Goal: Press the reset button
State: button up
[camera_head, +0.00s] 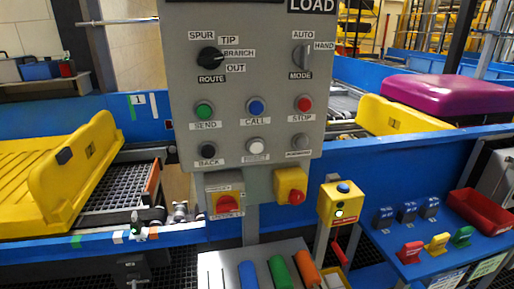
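A grey control panel (232,85) faces me. Its upper button row has a green button (204,110) labelled SEND, a blue button (256,106) labelled CALL and a red button (304,103) labelled STOP. Below are a black button (207,149) labelled BACK, a white button (255,145) and a grey button (300,141); the last two labels are too small to read surely. A yellow box (340,207) right of the panel carries another blue button (343,188) on top. I cannot tell which button is the reset. My gripper is not in view.
Two red knobs on boxes, one at left (226,204) and one at right (296,197), sit under the panel. Route (210,57) and mode (301,57) selectors are above. A yellow tray (60,175) stands left; a purple load (450,94) lies right. A red bin (482,211) sits on a blue shelf.

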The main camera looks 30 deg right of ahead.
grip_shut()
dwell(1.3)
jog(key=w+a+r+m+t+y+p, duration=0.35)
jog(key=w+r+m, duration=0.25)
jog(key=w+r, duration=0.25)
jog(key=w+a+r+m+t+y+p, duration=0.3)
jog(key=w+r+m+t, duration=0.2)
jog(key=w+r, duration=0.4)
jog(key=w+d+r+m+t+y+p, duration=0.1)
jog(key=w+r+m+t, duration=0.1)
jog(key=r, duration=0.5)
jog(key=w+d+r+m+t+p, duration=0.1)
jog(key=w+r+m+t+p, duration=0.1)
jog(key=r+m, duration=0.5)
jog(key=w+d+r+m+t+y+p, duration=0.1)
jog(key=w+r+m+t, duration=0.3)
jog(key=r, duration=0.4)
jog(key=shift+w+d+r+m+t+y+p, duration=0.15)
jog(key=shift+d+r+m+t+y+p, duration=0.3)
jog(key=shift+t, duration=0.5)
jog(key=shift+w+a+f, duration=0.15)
